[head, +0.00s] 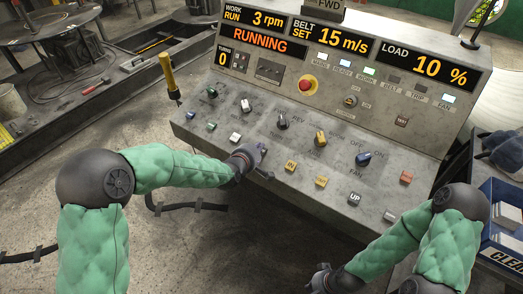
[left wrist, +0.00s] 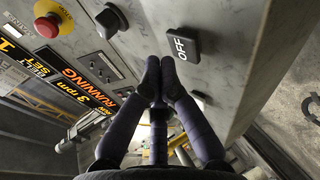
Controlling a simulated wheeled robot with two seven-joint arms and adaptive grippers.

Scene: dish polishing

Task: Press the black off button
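The black OFF button (left wrist: 183,44) shows clearly in the left wrist view, a dark square key with white letters on the grey console. My left gripper (left wrist: 159,62) is beside it, its fingertips drawn together with nothing between them. The tips look apart from the button, to its left in that view. In the head view my left gripper (head: 254,160) is at the console's lower front edge, left of the yellow IN button (head: 290,166), and hides the OFF button there. My right gripper (head: 322,280) is low at the bottom edge, away from the console; its fingers are too unclear to judge.
The console (head: 340,130) carries knobs, a red emergency stop (head: 307,85), a yellow OUT button (head: 320,181), a black UP button (head: 354,198) and a red button (head: 406,177). Its display (head: 262,40) reads RUNNING. A blue crate (head: 500,220) stands at the right.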

